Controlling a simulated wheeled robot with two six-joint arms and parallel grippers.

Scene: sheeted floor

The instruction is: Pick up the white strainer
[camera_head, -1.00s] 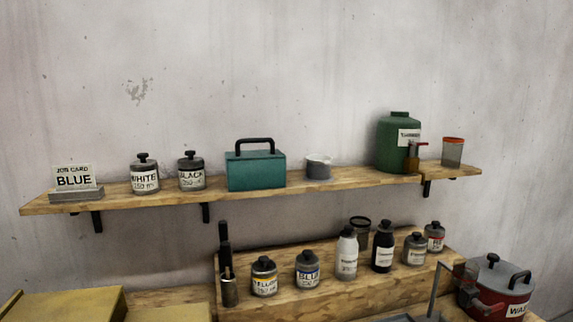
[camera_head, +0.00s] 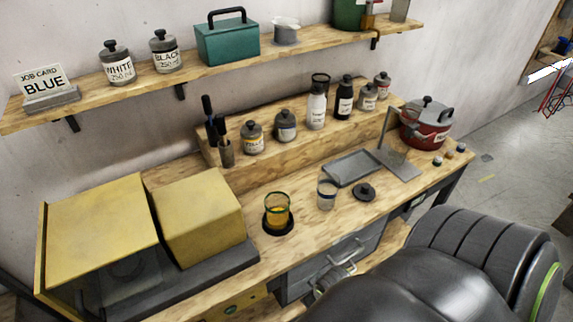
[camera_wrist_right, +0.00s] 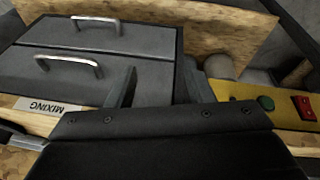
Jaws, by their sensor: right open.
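A pale cup-shaped thing (camera_head: 286,31), which may be the white strainer, stands on the wall shelf right of a teal box; I cannot make out a mesh. My right gripper (camera_wrist_right: 160,88) is open and empty in the right wrist view, its two fingers apart in front of grey drawers. In the head view it appears low by the bench front (camera_head: 330,280), partly hidden by my dark arm, far below the shelf. My left gripper is not in view.
The wall shelf (camera_head: 110,95) also holds a job card, white and black jars, a teal box (camera_head: 228,42) and a green jug (camera_head: 348,14). The bench carries yellow boxes (camera_head: 198,222), an orange-filled cup (camera_head: 277,208), a tray (camera_head: 353,168) and a red pot (camera_head: 424,128). Grey drawers (camera_wrist_right: 100,70) have protruding handles.

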